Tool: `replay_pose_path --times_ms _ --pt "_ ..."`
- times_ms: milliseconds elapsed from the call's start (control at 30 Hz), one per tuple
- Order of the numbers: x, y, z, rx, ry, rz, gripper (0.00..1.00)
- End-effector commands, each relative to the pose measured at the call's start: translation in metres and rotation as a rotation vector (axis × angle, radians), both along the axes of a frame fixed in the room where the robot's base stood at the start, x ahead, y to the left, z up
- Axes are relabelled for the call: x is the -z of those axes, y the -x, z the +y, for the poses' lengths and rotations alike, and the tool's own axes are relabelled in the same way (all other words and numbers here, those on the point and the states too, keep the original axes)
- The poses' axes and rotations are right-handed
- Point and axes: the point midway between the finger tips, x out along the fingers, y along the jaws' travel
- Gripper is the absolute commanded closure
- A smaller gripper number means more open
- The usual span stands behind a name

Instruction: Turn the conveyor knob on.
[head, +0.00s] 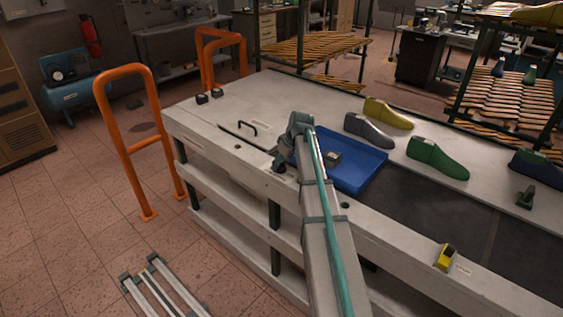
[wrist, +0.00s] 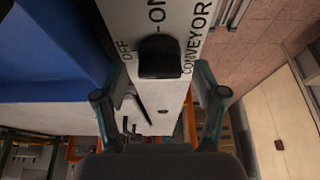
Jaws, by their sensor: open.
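The conveyor knob (wrist: 160,58) is a dark, rounded block on a pale panel in the wrist view. The panel carries the words OFF, ON and CONVEYOR around it. I cannot tell clearly which mark the knob points at. My gripper (wrist: 160,82) is open, with one finger on each side of the knob's line and visible gaps to both. No contact with the knob shows. In the head view my gripper (head: 281,163) is over the near edge of the conveyor table (head: 200,127), left of the blue tray. The knob cannot be made out there.
A yellow control box (head: 446,257) sits on the near edge at right. Orange guard rails (head: 128,110) stand left.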

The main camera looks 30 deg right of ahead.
Motion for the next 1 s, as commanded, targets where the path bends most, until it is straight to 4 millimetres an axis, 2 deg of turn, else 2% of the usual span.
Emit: replay_pose_path --times_ms 233,600,1000 --pt "0.0007 -0.0002 0.0002 0.000 0.000 0.000 0.29" --pt "0.0005 -0.0001 0.0002 0.000 0.000 0.000 0.89" --pt "0.0010 0.0003 0.0013 0.071 0.001 -0.001 0.89"
